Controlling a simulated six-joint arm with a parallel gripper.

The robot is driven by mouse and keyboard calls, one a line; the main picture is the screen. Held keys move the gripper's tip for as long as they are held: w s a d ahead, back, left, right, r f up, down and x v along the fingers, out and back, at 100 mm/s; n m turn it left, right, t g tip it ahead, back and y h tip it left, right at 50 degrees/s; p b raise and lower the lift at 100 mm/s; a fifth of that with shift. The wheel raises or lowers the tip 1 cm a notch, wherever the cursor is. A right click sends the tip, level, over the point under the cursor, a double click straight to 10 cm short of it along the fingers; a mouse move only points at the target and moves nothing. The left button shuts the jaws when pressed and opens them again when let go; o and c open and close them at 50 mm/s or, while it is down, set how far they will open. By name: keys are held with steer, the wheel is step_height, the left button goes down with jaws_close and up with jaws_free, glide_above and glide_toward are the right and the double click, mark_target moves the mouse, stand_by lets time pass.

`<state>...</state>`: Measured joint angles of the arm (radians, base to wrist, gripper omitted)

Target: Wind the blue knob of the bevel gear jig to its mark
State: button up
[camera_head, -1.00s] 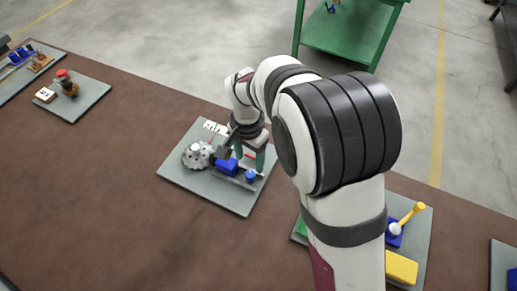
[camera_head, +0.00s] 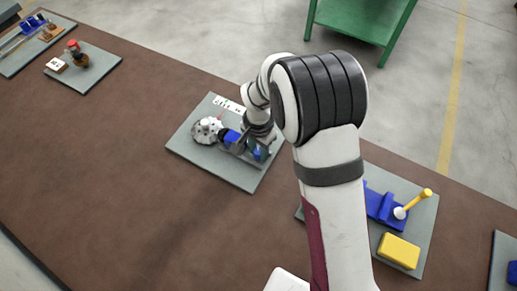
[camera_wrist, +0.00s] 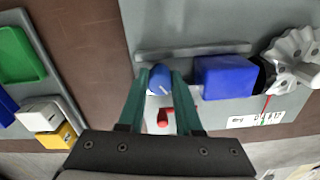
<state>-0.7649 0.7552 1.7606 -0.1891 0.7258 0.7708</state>
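The bevel gear jig stands on a grey plate (camera_head: 205,166), with a pale toothed gear (camera_head: 207,130) and a blue block (camera_head: 232,136). In the wrist view the blue knob (camera_wrist: 160,79), with a light line on its face, lies between the teal fingertips of my gripper (camera_wrist: 161,76). The fingers stand open to about the knob's width, one on each side; I cannot tell whether they touch it. The wrist view also shows the gear (camera_wrist: 292,55), the blue block (camera_wrist: 224,76) and a thin red pointer (camera_wrist: 265,106) by a white marked label (camera_wrist: 257,119). A red piece (camera_wrist: 163,117) shows between the fingers.
To the right, another plate holds a blue base (camera_head: 380,205) with a yellow lever (camera_head: 417,203) and a yellow block (camera_head: 398,250). A plate with a red-topped knob (camera_head: 73,47) is at the far left. The brown table (camera_head: 110,175) is clear between.

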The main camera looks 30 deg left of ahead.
jaws_close()
steer(key=shift+n, duration=3.1)
steer(key=o, duration=0.7)
jaws_free()
